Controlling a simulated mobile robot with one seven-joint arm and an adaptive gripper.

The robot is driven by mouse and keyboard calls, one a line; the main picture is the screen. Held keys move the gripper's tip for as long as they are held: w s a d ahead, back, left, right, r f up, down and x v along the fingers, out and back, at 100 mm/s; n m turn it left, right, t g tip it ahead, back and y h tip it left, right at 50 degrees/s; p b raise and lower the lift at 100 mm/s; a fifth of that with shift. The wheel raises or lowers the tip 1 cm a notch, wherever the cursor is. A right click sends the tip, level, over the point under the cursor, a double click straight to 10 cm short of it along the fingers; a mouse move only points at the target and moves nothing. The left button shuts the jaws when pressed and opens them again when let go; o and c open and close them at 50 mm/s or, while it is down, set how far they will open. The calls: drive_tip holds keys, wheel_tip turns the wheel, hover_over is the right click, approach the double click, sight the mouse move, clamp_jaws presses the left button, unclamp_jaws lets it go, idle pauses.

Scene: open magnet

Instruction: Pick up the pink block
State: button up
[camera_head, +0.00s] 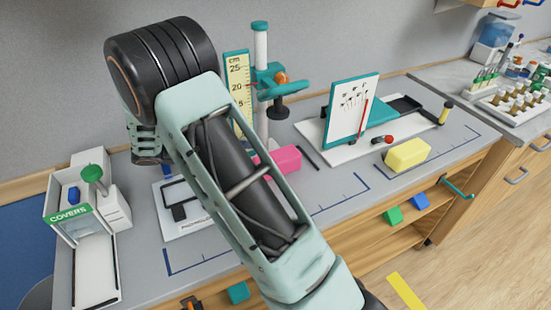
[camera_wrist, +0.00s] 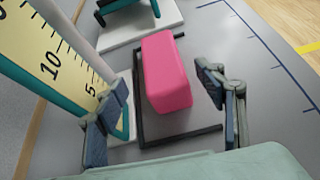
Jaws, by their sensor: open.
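The pink block (camera_wrist: 165,72) lies in the middle of the wrist view, beside a dark frame on the grey bench top. In the head view the pink block (camera_head: 283,159) is partly hidden behind my arm. My gripper (camera_wrist: 165,110) is open, with one finger at the left and one at the right of the wrist view. The near end of the block appears between the fingers' lines, and neither finger visibly touches it. My gripper's fingers are hidden behind my arm in the head view.
A ruler board (camera_head: 238,84) and a teal-clamped stand (camera_head: 262,80) rise close beside the block. A yellow block (camera_head: 407,154) and a white base with a teal panel (camera_head: 352,108) are to the right. A COVERS dispenser (camera_head: 75,215) stands at left.

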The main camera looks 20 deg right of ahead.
sight(274, 156)
drive_tip(key=shift+d+f+n+h, duration=0.4)
drive_tip(key=shift+d+h, duration=0.1)
drive_tip(key=shift+d, duration=0.25)
drive_tip(key=x, duration=0.4)
drive_tip(key=shift+d+f, duration=0.15)
drive_tip(key=shift+d, duration=0.15)
drive_tip(key=x, duration=0.3)
drive_tip(key=f+p+x, duration=0.1)
drive_tip(key=x, duration=0.1)
drive_tip(key=shift+d+f, duration=0.15)
drive_tip(key=shift+d, duration=0.05)
drive_tip(key=c, duration=1)
